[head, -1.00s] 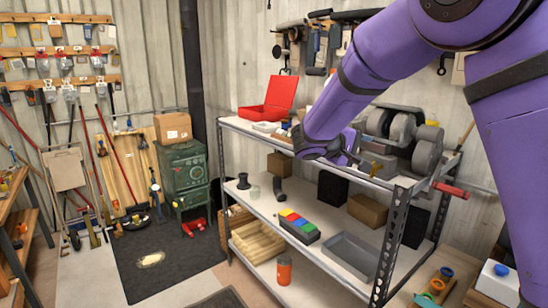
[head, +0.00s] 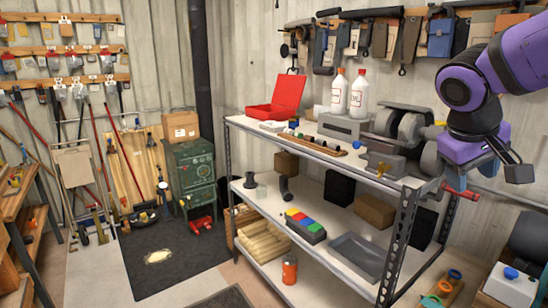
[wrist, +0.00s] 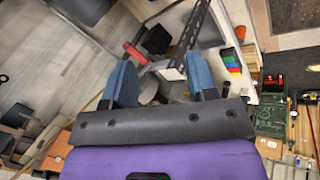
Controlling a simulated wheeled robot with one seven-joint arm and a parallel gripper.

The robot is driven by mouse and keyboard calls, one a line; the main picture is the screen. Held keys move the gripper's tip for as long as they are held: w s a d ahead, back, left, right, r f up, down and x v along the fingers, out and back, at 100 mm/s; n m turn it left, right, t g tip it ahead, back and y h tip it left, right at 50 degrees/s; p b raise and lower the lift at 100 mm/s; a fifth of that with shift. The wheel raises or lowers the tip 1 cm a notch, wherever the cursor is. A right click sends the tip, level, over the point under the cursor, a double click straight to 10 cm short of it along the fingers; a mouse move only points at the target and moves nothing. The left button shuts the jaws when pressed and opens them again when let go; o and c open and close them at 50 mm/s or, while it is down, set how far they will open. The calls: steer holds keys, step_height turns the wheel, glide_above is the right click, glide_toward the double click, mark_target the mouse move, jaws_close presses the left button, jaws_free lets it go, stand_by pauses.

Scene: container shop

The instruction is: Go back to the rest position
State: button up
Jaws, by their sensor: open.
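My gripper (head: 502,160) hangs at the right of the head view, in front of the right end of the shelving unit. Its two blue fingers show in the wrist view (wrist: 160,82); they stand apart with nothing between them. The purple wrist is bent downward near the wall. The grey bench grinder (head: 407,128) stands on the top shelf, left of my gripper and apart from it as far as I can tell.
The shelving unit (head: 405,245) holds a red case (head: 278,98), two white bottles (head: 338,92), a grey tray (head: 358,257) and a colored block set (head: 306,226). A green stove (head: 191,172) stands at the left.

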steer(key=s+a+m+t+y, duration=0.1)
steer(key=s+a+y, duration=0.3)
steer(key=s, duration=0.9)
steer(key=shift+s+f+t+y, duration=0.25)
steer(key=shift+f+t+y, duration=0.15)
steer(key=shift+t, duration=0.5)
stand_by(0.5)
